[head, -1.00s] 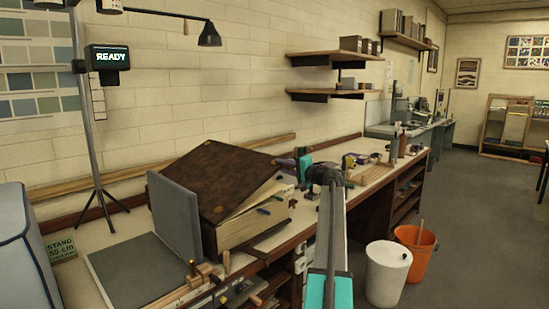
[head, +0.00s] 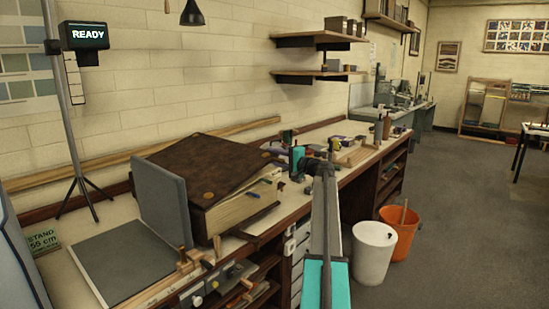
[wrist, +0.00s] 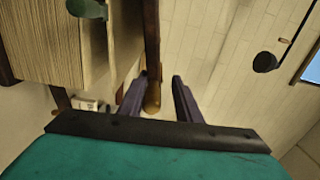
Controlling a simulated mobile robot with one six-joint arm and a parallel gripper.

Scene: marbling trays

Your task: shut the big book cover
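The big book (head: 243,208) lies on the bench, with a dark brown cover (head: 205,165) and thick cream pages. The cover lies low over the pages, tilted slightly; I cannot tell if it touches them everywhere. In the wrist view the cover edge (wrist: 152,35) is a dark strip beside the page block (wrist: 40,45). Its brass corner (wrist: 152,97) sits between my fingers. My gripper (wrist: 160,88) has its two fingers apart, with clear space on the right of the corner. In the head view my gripper (head: 283,158) is at the book's far right side.
A grey upright panel (head: 160,205) stands against the book's left side. Coloured tabs (head: 267,181) stick out of the pages, and a green one shows in the wrist view (wrist: 88,8). Small tools crowd the bench beyond. White (head: 372,255) and orange (head: 400,232) bins stand on the floor.

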